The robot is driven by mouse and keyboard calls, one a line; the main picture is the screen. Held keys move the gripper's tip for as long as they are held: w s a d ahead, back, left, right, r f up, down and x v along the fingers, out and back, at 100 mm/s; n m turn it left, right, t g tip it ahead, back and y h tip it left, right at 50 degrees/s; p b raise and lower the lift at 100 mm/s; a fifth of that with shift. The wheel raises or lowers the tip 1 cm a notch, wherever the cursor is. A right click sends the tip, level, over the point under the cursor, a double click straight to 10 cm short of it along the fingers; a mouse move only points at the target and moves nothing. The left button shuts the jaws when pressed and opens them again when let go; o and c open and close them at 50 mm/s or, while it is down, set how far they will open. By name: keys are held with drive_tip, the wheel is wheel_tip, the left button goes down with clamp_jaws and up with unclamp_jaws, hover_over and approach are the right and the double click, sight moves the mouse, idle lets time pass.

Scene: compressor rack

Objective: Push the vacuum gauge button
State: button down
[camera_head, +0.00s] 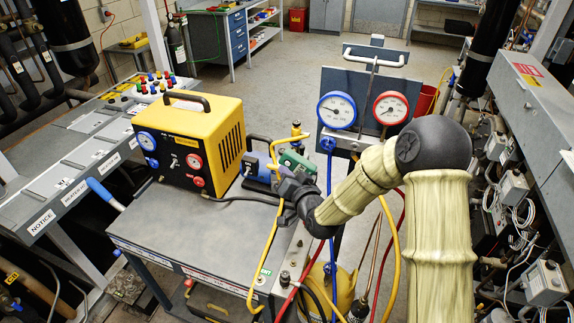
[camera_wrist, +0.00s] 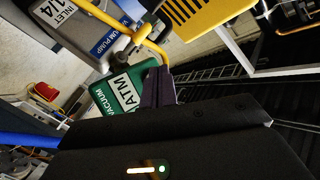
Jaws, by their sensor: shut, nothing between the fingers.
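The vacuum gauge (camera_head: 298,163) is a small green unit beside the vacuum pump (camera_head: 257,168) at the back of the cart top. The button is not distinguishable, and the fingers hide part of the face. In the head view my gripper (camera_head: 281,180) is just in front of the gauge.
A yellow hose (camera_head: 273,215) loops close to my gripper. A yellow recovery machine (camera_head: 190,143) stands left on the cart (camera_head: 170,225). Blue and red dial gauges (camera_head: 337,110) with hanging hoses stand behind my arm. The cart's front left is clear.

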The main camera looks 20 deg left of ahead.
drive_tip(key=s, duration=0.2)
drive_tip(key=s+b, duration=0.1)
drive_tip(key=s, duration=0.1)
drive_tip(key=s+b, duration=0.1)
drive_tip(key=s, duration=0.1)
drive_tip(key=shift+a+f, duration=0.1)
drive_tip(key=shift+a, duration=0.25)
drive_tip(key=shift+w, duration=0.1)
idle(0.9)
drive_tip(key=s+d+f+n+g+h, duration=0.1)
drive_tip(key=d+f+g+h, duration=0.15)
drive_tip(key=d, duration=0.65)
drive_tip(key=s+d+f+g+h, duration=0.15)
drive_tip(key=d+h, duration=0.25)
drive_tip(key=d, duration=0.5)
drive_tip(key=s+d+r+m+g+h, duration=0.1)
drive_tip(key=s+d+g+h, duration=0.3)
drive_tip(key=s+d, duration=1)
drive_tip(key=shift+s+d+r+m+g, duration=0.3)
drive_tip(key=shift+d+g, duration=0.2)
drive_tip(key=shift+g, duration=0.7)
